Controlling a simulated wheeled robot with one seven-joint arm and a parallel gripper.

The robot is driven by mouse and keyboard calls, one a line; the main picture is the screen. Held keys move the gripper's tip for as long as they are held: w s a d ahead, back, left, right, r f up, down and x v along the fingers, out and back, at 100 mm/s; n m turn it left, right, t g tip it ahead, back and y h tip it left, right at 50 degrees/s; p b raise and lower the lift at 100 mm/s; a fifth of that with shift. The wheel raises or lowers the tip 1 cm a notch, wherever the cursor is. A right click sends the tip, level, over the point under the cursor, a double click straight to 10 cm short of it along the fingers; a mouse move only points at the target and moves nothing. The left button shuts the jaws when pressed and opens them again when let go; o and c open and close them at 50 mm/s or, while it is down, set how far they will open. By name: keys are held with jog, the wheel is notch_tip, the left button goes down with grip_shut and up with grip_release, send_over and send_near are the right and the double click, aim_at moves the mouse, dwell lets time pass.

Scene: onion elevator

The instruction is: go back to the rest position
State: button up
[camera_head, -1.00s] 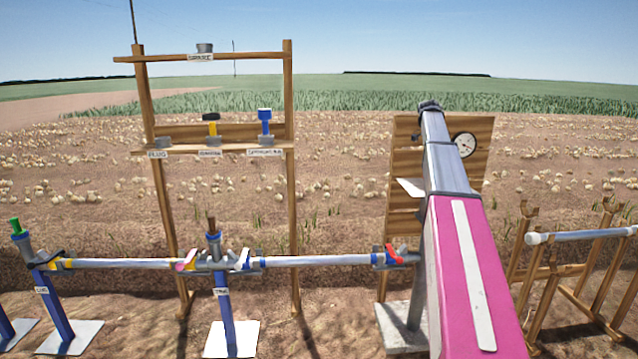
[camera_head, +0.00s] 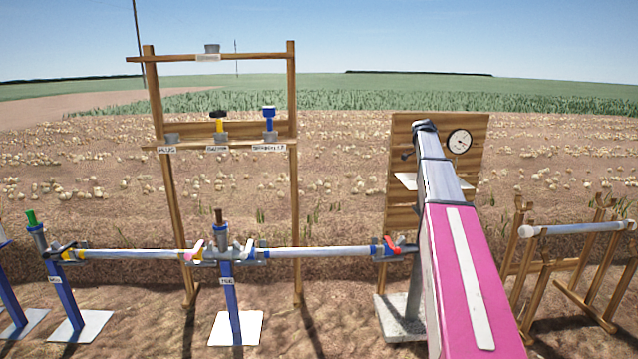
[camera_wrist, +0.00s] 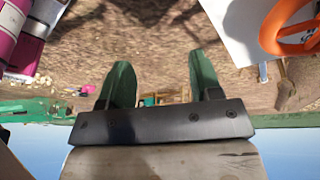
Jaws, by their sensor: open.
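My gripper (camera_wrist: 164,90) shows in the wrist view with two green fingers spread apart and nothing between them. The wrist view is upside down, with sky at the bottom and soil at the top. In the head view my grey and pink arm reaches up and away in front of the wooden gauge board, and the gripper itself cannot be made out there. An orange ring-shaped handle (camera_wrist: 292,28) on a white surface is at the upper right of the wrist view, apart from the fingers.
A pipe line (camera_head: 322,252) on blue stands runs across the left and middle. Behind it stands a wooden rack (camera_head: 292,190) with yellow (camera_head: 219,127) and blue (camera_head: 269,121) fittings. The gauge board (camera_head: 430,128) is behind my arm; a pipe on trestles (camera_head: 575,229) stands at right.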

jog(key=s+a+f+n+t+y, duration=0.1)
jog(key=s+a+f+n, duration=0.6)
jog(key=s+f, duration=0.4)
jog(key=s+a+f+n+y, duration=0.1)
jog(key=s+a+f+n, duration=0.7)
jog(key=s+f, duration=0.3)
jog(key=s+a+f+n+t+y, duration=0.1)
jog(key=s+a+f+n, duration=0.7)
jog(key=s+a+f, duration=0.2)
notch_tip(320, 180, down, 4)
jog(key=shift+s+f+t, duration=0.1)
jog(key=shift+s+t, duration=0.2)
jog(key=shift+s, duration=0.65)
